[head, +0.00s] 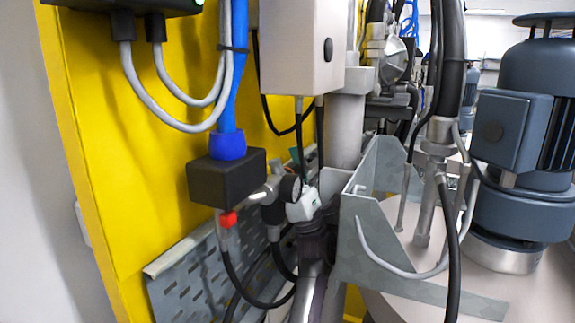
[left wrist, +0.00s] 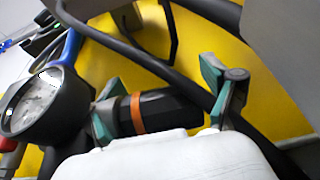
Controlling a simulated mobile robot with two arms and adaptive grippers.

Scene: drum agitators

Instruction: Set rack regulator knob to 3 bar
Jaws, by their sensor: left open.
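In that view the black regulator knob with an orange ring (left wrist: 165,112) lies between the teal-padded fingers of my left gripper (left wrist: 166,98). The fingers are open, one towards each end of the knob as pictured; contact cannot be told. In the head view my left gripper (head: 303,192) is beside the gauge and partly hides the regulator.
A black block (head: 226,180) with blue and red fittings hangs left of the regulator. Black hoses loop below it, over a perforated grey tray (head: 190,275). A grey box (head: 302,50) is above my gripper. A metal bracket (head: 370,220) and blue motor (head: 525,130) stand right.

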